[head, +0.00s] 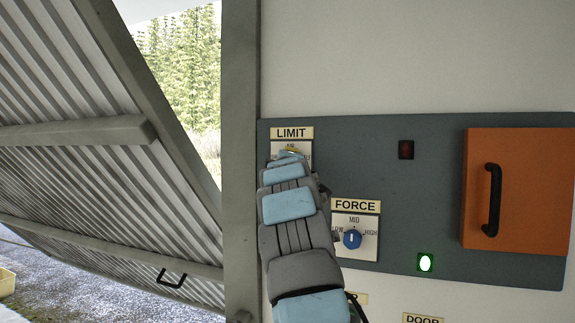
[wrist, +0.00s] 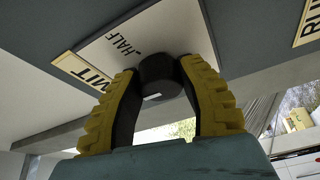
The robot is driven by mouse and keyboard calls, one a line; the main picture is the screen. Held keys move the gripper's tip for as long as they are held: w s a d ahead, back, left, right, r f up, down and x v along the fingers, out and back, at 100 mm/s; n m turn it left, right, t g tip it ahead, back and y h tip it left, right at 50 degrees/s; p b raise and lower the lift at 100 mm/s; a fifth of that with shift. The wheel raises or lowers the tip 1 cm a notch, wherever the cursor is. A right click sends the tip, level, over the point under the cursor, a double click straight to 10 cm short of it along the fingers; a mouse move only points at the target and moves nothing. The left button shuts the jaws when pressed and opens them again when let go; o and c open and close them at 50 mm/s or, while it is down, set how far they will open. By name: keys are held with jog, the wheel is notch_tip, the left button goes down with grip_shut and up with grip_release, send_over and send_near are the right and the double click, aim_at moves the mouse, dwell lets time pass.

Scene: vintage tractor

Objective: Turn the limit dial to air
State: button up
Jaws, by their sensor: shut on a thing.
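The limit dial (wrist: 158,72) is a dark round knob on a white plate (wrist: 125,40) in the wrist view. The word HALF shows beside it, and part of the LIMIT label is at the plate's edge. My gripper (wrist: 165,82) has its two yellow ridged fingers shut on the dial, one on each side. A small white mark shows on the knob's near end. In the head view my gripper (head: 291,153) covers the dial and most of its plate under the LIMIT label (head: 291,133). Which setting the dial points to cannot be told.
The FORCE dial (head: 352,239), blue with a white pointer, sits just right of my arm. A post (head: 241,160) stands close left.

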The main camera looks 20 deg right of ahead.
jog(key=o, duration=1.2)
jog(key=shift+w+a, duration=0.1)
jog(key=v, duration=1.2)
dwell(0.3)
